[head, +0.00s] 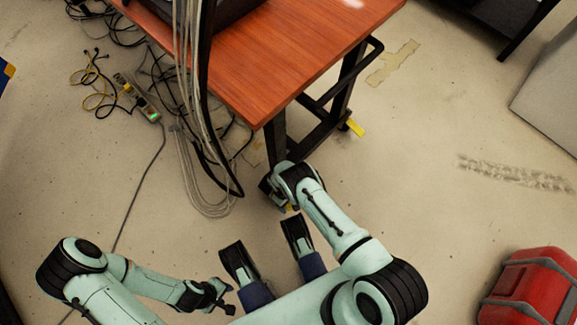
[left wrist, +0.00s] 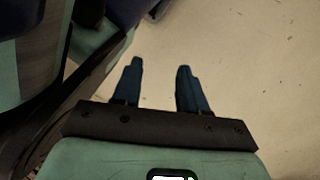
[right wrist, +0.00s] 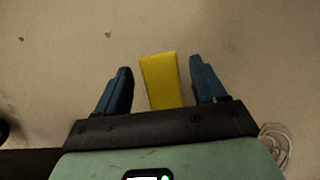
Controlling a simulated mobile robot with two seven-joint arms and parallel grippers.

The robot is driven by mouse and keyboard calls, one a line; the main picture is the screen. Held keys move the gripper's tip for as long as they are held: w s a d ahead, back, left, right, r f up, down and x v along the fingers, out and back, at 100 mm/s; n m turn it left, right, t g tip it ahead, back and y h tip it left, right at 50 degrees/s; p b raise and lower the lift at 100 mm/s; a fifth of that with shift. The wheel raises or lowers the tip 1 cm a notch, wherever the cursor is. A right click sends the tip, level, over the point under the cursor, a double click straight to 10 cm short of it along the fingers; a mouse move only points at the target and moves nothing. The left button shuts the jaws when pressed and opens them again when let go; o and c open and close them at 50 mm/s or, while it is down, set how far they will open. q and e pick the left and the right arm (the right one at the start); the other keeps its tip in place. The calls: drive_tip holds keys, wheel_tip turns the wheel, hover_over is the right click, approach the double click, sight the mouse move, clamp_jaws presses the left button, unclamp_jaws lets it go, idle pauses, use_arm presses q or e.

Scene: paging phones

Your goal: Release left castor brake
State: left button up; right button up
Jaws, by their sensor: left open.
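The table's near castor brake is a yellow lever (right wrist: 161,80). In the right wrist view it lies between the two blue fingers of my right gripper (right wrist: 160,88), with a gap on each side. In the head view my right gripper (head: 280,197) is low by the near table leg, and its wrist hides most of the castor. Only a small yellow bit shows there (head: 289,207). My left gripper (head: 228,298) is open and empty over the floor, well away from the table. Its fingers also show apart in the left wrist view (left wrist: 158,88).
The wooden table (head: 290,62) stands on a dark frame (head: 343,88). Another yellow lever (head: 355,127) shows at its far castor. Cables (head: 205,185) hang and coil left of the near leg. A red case (head: 535,290) sits at lower right. The floor right of the table is mostly clear.

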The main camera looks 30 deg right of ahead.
drive_tip(key=shift+r, duration=0.1)
drive_tip(key=p+v, duration=0.2)
drive_tip(key=v, duration=0.5)
drive_tip(key=shift+r+p, duration=0.2)
drive_tip(key=shift+p, duration=0.1)
use_arm(q)
drive_tip(key=shift+t, duration=0.9)
drive_tip(key=w+r, duration=0.1)
drive_tip(key=w, duration=0.2)
drive_tip(key=w+r, duration=0.1)
drive_tip(key=w, duration=0.1)
drive_tip(key=shift+d+r, duration=0.3)
